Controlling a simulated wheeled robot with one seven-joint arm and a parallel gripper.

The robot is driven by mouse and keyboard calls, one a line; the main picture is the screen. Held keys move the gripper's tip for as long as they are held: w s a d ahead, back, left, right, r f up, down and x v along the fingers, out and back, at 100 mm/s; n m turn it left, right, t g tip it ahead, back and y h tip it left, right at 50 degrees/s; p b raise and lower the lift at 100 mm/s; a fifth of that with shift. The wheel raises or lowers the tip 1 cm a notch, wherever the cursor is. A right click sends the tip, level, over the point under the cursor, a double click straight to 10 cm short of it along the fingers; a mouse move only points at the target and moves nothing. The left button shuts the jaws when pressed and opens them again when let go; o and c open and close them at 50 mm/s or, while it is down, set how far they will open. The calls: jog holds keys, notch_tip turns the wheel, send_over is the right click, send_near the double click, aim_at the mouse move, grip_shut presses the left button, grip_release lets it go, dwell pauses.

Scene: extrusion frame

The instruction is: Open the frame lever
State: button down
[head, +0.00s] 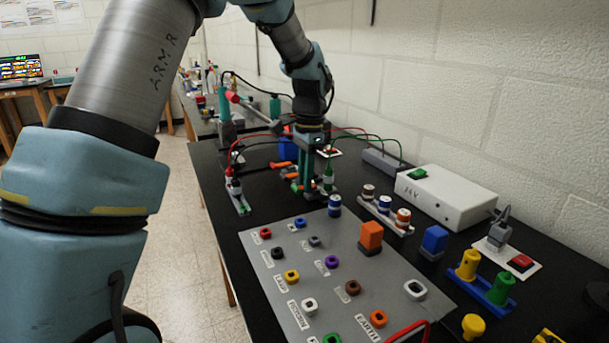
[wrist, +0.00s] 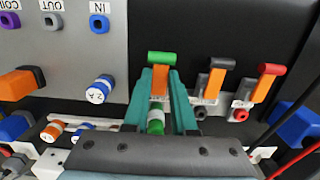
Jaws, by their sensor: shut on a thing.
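Several levers with orange arms stand in a row in the wrist view. One has a green handle (wrist: 161,58), one a dark grey handle (wrist: 222,63) and one a red handle (wrist: 271,69). My gripper (wrist: 160,82) is shut on the green-handled lever, with a teal finger on each side of its orange arm just below the handle. Labels at the levers are too small to read, so I cannot tell which says frame. In the head view my gripper (head: 308,184) reaches down among the levers and largely hides the green-handled one.
A grey panel (head: 296,262) with coloured sockets lies in front. A white box (head: 445,197) stands to the right. Red and green cables (head: 370,136) run behind my gripper.

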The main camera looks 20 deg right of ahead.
aim_at(302, 187)
jog(key=d+r+y+p, duration=0.1)
jog(key=y+p, duration=0.1)
jog(key=p, duration=0.2)
jog(key=shift+r, duration=0.1)
jog(key=shift+d+r+y+p, duration=0.1)
jog(key=shift+d+y+p, duration=0.05)
jog(key=shift+y+p, duration=0.9)
jog(key=shift+w+d+g+y+p, duration=0.1)
jog(key=shift+d+g+y+p, duration=0.25)
jog(key=shift+y+p, duration=0.8)
jog(key=shift+d+y+p, duration=0.35)
jog(key=shift+y+p, duration=0.15)
jog(key=shift+y, duration=0.7)
jog(key=c, duration=0.7)
grip_release()
jog(key=shift+d, duration=0.15)
